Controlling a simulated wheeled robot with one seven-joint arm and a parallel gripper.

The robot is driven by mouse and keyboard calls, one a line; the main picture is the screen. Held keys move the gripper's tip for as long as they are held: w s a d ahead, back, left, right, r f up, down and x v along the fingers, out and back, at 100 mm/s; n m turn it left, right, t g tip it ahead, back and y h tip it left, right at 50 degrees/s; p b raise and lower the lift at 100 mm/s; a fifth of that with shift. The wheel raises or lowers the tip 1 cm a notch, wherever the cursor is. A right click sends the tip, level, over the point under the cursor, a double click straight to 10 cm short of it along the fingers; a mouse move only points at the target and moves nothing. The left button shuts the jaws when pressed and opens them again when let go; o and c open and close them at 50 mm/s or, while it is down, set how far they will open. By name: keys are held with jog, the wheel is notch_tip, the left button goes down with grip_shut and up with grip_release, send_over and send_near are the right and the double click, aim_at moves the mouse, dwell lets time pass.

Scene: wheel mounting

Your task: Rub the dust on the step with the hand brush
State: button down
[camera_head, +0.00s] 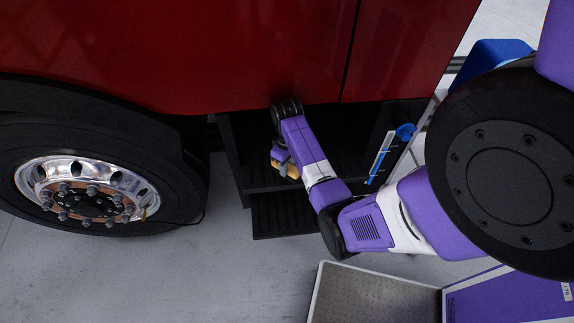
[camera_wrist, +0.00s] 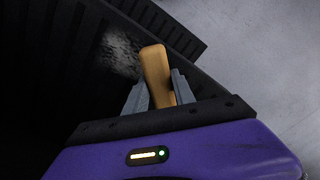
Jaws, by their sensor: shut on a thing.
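The hand brush shows its tan wooden handle in the wrist view (camera_wrist: 154,70), upright between the two grey fingers of my gripper (camera_wrist: 158,92). My gripper is shut on that handle. The brush's bristles are hidden. Grey dust (camera_wrist: 119,52) lies on the dark ribbed step (camera_wrist: 60,60), just left of the handle in the wrist view. In the head view my gripper (camera_head: 284,160) is over the black steps (camera_head: 283,215) under the red truck body, with a bit of the tan brush (camera_head: 291,171) showing. I cannot tell whether the brush touches the step.
A large truck wheel (camera_head: 85,190) stands left of the steps. The red body panel (camera_head: 200,50) hangs close above my arm. A blue and white part (camera_head: 381,158) stands at the right of the steps. Open grey floor (camera_head: 150,275) lies in front.

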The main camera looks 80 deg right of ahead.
jog(key=shift+f+b, duration=0.3)
jog(key=shift+f, duration=0.3)
jog(key=shift+s+r, duration=0.1)
